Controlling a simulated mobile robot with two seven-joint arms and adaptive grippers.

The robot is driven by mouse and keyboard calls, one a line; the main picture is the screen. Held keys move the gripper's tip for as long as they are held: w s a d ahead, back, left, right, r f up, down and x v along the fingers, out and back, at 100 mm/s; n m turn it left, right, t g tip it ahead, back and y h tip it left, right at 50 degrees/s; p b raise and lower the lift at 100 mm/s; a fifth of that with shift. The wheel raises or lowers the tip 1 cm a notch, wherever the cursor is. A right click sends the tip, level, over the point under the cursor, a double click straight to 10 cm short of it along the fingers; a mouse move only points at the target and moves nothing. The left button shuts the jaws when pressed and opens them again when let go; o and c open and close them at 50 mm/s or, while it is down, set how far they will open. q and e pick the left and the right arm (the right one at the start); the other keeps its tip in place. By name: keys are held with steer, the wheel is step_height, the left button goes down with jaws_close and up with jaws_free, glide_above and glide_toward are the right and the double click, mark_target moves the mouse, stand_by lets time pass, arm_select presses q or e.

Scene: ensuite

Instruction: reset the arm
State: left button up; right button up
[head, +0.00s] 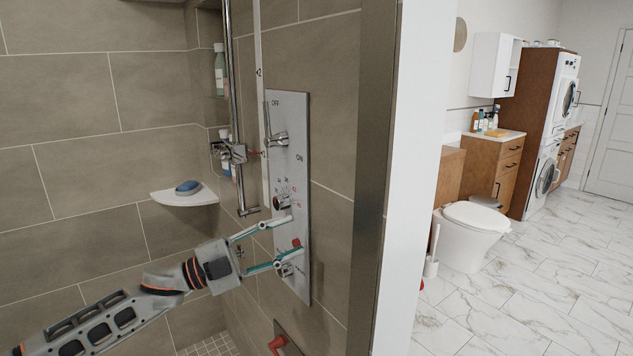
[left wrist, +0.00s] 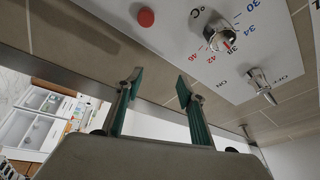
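My left arm comes in from the lower left of the head view. Its left gripper (head: 289,243) is in front of the lower part of the grey shower control panel (head: 292,170). The two teal-lined fingers are spread apart. In the left wrist view the gripper (left wrist: 160,81) is open with nothing between its fingertips. The panel also fills the top of that view (left wrist: 190,60), with a chrome temperature knob (left wrist: 217,36), a chrome lever (left wrist: 261,84) and a red button (left wrist: 146,17). I cannot tell whether a fingertip touches the panel. My right gripper is not in view.
A corner shelf (head: 185,197) holds a blue soap-like item (head: 188,186). A vertical shower rail (head: 233,100) stands left of the panel. A white wall edge (head: 417,150) closes the shower's right side. Beyond are a toilet (head: 470,235) and open marble floor (head: 530,290).

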arm_select(q)
steer(key=s+a+f+n+t+y, duration=0.1)
steer(key=s+f+n+t+y, duration=0.35)
steer(key=f+n, duration=0.6)
steer(key=s+a+f+n+t+y, duration=0.1)
steer(key=s+f+n+t+y, duration=0.35)
steer(key=f, duration=1.05)
steer(key=s+a+f+n+g+y, duration=0.2)
steer(key=s+a+f+n+y, duration=0.2)
steer(key=s+f, duration=0.6)
steer(key=s+a+f+n+g+y, duration=0.3)
steer(key=s+a+f, duration=0.4)
steer(key=s+f, duration=0.3)
steer(key=s+n+y, duration=0.1)
steer(key=s, duration=0.2)
steer(key=shift+a+f+g, duration=0.3)
steer(key=shift+a, duration=0.05)
